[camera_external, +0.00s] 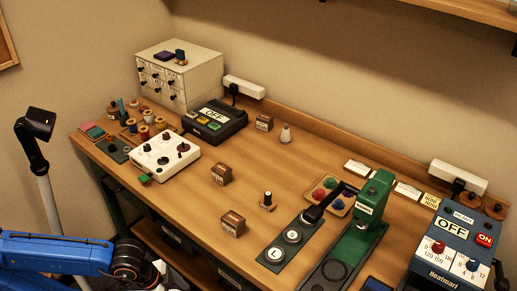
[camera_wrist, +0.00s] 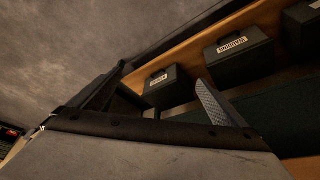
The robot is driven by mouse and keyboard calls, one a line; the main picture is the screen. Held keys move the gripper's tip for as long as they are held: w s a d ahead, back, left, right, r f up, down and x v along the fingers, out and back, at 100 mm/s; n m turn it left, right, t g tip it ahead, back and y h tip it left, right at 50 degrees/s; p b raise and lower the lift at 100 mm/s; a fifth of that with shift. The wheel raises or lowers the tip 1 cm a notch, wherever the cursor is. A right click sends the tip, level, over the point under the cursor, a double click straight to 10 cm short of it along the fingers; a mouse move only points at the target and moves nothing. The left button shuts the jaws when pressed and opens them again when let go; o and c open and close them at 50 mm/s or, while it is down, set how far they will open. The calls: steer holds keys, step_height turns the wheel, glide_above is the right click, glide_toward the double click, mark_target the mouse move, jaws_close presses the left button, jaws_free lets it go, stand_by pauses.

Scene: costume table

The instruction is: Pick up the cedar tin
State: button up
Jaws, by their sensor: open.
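Three small brown box-shaped tins with pale labels stand apart on the wooden table: one at the back (camera_external: 265,122), one in the middle (camera_external: 222,174) and one near the front edge (camera_external: 232,223). Their labels are too small to read, so I cannot tell which is the cedar tin. My gripper (camera_wrist: 160,76) is open and empty in the wrist view, its two fingers spread apart. It points at dark labelled boxes, and no brown tin shows there. In the external view my blue arm is at the lower left, off the table's front side; its fingers cannot be made out.
The table (camera_external: 190,200) also bears a white dial box (camera_external: 165,155), a black switch box (camera_external: 214,121), a green press (camera_external: 365,220) and a blue heater control box (camera_external: 452,245). Dark boxes (camera_wrist: 238,53) sit on a wooden shelf.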

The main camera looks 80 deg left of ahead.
steer(key=c, duration=0.5)
step_height(320, 180, up, 40)
steer(key=w+a+r+n+g, duration=0.1)
steer(key=w+a+r+n, duration=0.1)
steer(key=w+a, duration=0.55)
steer(key=n+g, duration=0.4)
steer(key=n, duration=0.3)
glide_above(221, 168)
step_height(221, 168, down, 3)
steer(key=f, duration=1.6)
steer(key=shift+w+d+f, duration=0.15)
steer(key=shift+d+f, duration=0.15)
steer(key=shift+f, duration=0.1)
steer(key=shift+a+f, duration=0.15)
steer(key=shift+f, duration=1.15)
steer(key=shift+a+f, duration=0.15)
steer(key=shift+f, duration=1.15)
